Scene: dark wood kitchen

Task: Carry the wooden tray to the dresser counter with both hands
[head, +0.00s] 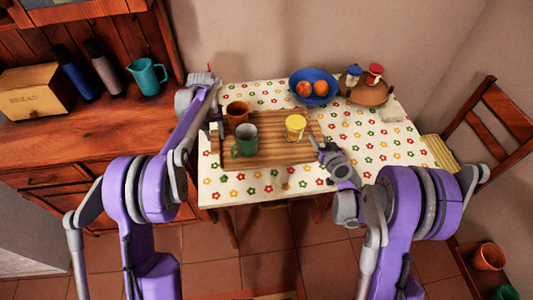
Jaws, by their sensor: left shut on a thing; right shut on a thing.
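The wooden tray (277,150) is on or just above the flower-patterned table; I cannot tell if it touches the cloth. It carries a brown cup (237,112), a green mug (244,141) and a yellow-topped cup (295,128). My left gripper (216,128) is shut on the tray's left side. My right gripper (320,145) is shut on its right side. My gripper bodies partly hide both tray ends. The dresser counter (105,130) is dark wood, to the left of the table.
A bread box (37,91), two bottles and a teal jug (147,77) stand at the counter's back; its front is clear. A blue bowl (315,87) with fruit and a round brown tray (367,92) with jars are on the table. A chair (490,130) stands right.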

